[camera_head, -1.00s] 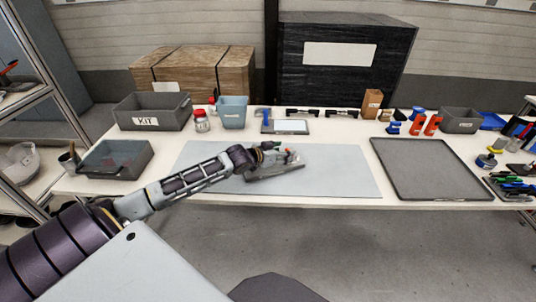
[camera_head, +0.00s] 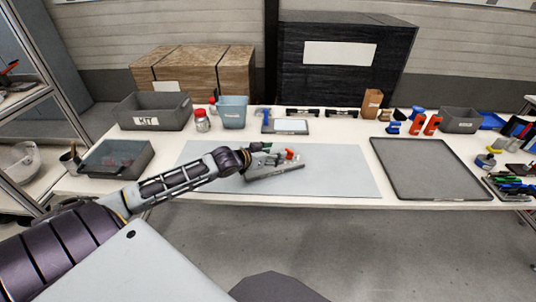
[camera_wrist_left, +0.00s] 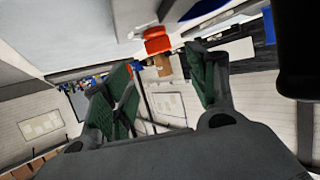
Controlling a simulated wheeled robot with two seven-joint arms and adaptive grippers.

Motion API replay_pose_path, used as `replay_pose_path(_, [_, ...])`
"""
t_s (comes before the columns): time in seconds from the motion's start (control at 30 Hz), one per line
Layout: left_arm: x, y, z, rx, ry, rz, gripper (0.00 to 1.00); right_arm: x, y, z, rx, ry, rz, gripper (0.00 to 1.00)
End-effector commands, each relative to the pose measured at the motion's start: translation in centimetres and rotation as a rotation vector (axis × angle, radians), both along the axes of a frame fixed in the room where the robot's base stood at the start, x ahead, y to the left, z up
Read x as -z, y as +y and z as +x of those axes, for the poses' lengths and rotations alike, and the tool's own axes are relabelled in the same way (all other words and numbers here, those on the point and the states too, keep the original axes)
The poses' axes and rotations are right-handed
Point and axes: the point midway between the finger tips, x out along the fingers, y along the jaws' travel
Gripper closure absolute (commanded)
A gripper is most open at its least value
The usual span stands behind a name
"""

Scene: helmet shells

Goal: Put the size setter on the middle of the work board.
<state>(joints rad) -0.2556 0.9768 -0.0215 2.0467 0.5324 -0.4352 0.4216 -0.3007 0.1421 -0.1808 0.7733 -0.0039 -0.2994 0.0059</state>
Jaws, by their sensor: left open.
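The setter's orange part (camera_wrist_left: 157,42) shows beyond the fingers there. Whether the fingers touch the setter cannot be told. My right gripper is not in view.
A dark-rimmed tray (camera_head: 432,170) lies right of the board. A KIT bin (camera_head: 153,112), another grey bin (camera_head: 116,158), a blue bin (camera_head: 233,112) and a jar (camera_head: 202,121) stand left and behind. Small tools line the back edge. The board's right half is clear.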

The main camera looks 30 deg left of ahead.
Motion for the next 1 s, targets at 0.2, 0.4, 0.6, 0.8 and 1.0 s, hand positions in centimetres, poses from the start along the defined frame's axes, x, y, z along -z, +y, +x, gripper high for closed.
replay_pose_path(0.2, [-0.3,0.2,-1.0,0.000,0.001,-0.001,0.42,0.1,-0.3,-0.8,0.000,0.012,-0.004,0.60])
replay_pose_path(0.4, [-0.7,0.4,-1.9,0.000,0.001,-0.001,0.42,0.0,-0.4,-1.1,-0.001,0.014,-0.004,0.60])
replay_pose_path(0.6, [-0.9,0.5,-2.4,0.000,0.002,0.000,0.42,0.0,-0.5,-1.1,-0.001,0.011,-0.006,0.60])
replay_pose_path(0.8, [-1.0,0.6,-2.5,0.000,0.000,0.000,0.42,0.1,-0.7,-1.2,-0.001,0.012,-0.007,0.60])
replay_pose_path(1.0, [-1.0,0.6,-2.5,0.000,0.000,0.000,0.42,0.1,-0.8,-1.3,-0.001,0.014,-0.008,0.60])
